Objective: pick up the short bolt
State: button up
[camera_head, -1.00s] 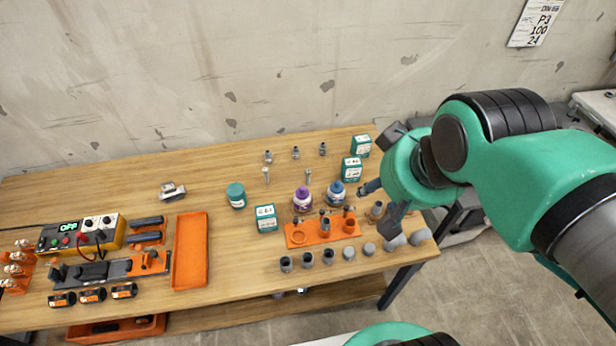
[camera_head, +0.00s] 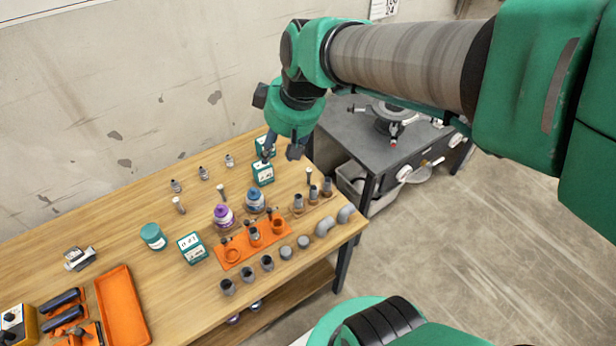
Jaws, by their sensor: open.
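Three bolt-like pieces stand upright on the wooden table: a left bolt (camera_head: 179,206), a middle bolt (camera_head: 221,193) and a right bolt (camera_head: 308,176). They look close in size, and I cannot tell which is the short bolt. My gripper (camera_head: 282,154) is open, fingers pointing down, over the back right part of the table. It is up and left of the right bolt in the picture and apart from it. Nothing shows between its fingers.
Teal-labelled boxes (camera_head: 263,173) stand just below my gripper in the picture. Purple (camera_head: 223,216) and blue (camera_head: 255,200) jars, an orange holder (camera_head: 233,253) and several grey pipe fittings (camera_head: 286,253) crowd the right half. A grey workbench (camera_head: 400,150) stands beyond the table's right edge.

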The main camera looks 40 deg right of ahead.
jog(key=w+d+f+n, duration=0.1)
jog(key=w+d+f, duration=0.5)
jog(key=w, duration=0.1)
jog(key=n+y+b, duration=0.2)
jog(key=n, duration=0.1)
send_near(310, 170)
notch_tip(310, 170, up, 3)
jog(key=shift+s+d+f, duration=0.1)
jog(key=shift+s, duration=0.25)
jog(key=shift+b+x, duration=0.6)
jog(key=shift+x, duration=3.75)
jog(key=shift+s+d+f, duration=0.1)
jog(key=shift+s+d, duration=0.05)
jog(key=shift+s, duration=0.05)
jog(key=shift+b+x, duration=0.5)
jog(key=shift+x, duration=2.1)
